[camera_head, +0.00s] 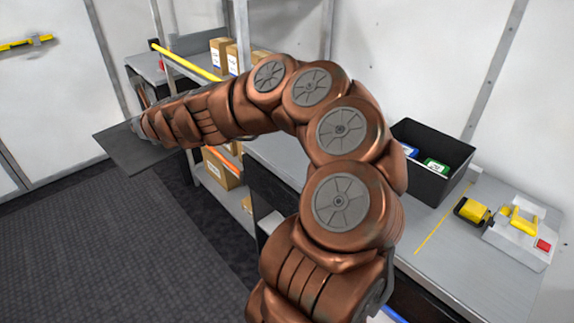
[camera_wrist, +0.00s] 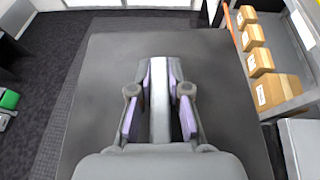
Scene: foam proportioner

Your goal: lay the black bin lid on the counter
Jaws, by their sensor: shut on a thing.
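The black bin lid (camera_head: 128,152) is a flat dark panel held in the air over the floor, left of the counter. In the wrist view the lid (camera_wrist: 95,95) fills the middle of the picture. My gripper (camera_wrist: 159,80) is shut on a pale grey bar-like handle at the lid's centre, with purple pads on either side. In the head view my gripper is mostly hidden at the arm's far end. The grey counter (camera_head: 475,275) runs along the right wall, partly covered by my arm.
An open black bin (camera_head: 432,186) with green and blue labelled items stands on the counter. A yellow device (camera_head: 472,211) and a grey case (camera_head: 522,236) sit right of a yellow line. Shelves with cardboard boxes (camera_head: 222,168) stand behind my arm. The dark floor is open at left.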

